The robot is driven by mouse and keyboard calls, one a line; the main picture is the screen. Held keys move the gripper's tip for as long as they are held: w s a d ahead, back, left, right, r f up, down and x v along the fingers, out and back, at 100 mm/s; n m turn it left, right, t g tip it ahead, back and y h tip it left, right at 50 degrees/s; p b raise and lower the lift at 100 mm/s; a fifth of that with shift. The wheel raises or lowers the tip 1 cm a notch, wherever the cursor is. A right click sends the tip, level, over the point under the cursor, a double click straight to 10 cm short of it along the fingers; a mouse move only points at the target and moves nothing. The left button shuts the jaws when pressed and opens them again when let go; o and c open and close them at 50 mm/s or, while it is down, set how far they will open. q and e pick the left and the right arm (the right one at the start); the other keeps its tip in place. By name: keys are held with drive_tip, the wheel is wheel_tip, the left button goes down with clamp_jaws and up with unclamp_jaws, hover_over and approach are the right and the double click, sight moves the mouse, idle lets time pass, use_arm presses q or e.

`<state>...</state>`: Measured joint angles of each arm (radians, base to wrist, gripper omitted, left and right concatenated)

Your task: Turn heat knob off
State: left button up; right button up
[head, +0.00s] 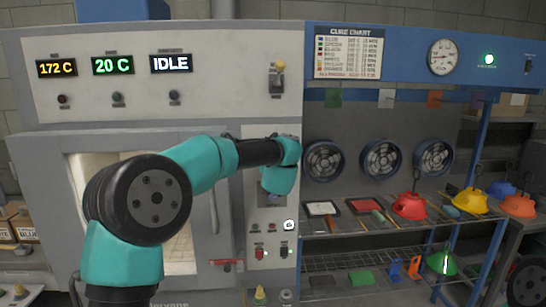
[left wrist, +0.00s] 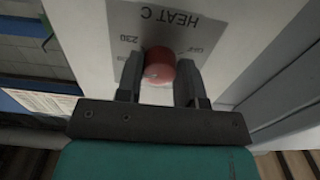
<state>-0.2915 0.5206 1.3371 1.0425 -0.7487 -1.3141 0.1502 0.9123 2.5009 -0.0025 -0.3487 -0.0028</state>
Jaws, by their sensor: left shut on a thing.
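The red heat knob (left wrist: 160,62) sits on a grey plate (left wrist: 205,38) in the left wrist view. The plate reads "HEAT C", "230" and "OFF", upside down in this view. My left gripper (left wrist: 159,72) has one finger on each side of the knob and is shut on it. A small pale mark shows on the knob's face, but its pointing is unclear. In the head view my left wrist (head: 278,180) is at the oven's narrow control panel (head: 270,222) and hides the knob. My right gripper is not in view.
Displays on the oven's top panel read 172 C (head: 56,68), 20 C (head: 112,65) and IDLE (head: 171,64). A red switch (head: 259,252) sits lower on the control panel. To the right, shelves hold red (head: 409,206), yellow (head: 471,201) and orange (head: 518,206) hoods.

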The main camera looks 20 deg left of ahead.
use_arm(q)
drive_tip(key=shift+n, duration=0.4)
drive_tip(key=m, duration=3.2)
drive_tip(key=shift+r+m, duration=0.15)
drive_tip(key=shift+m, duration=0.25)
idle(0.5)
drive_tip(key=o, duration=0.9)
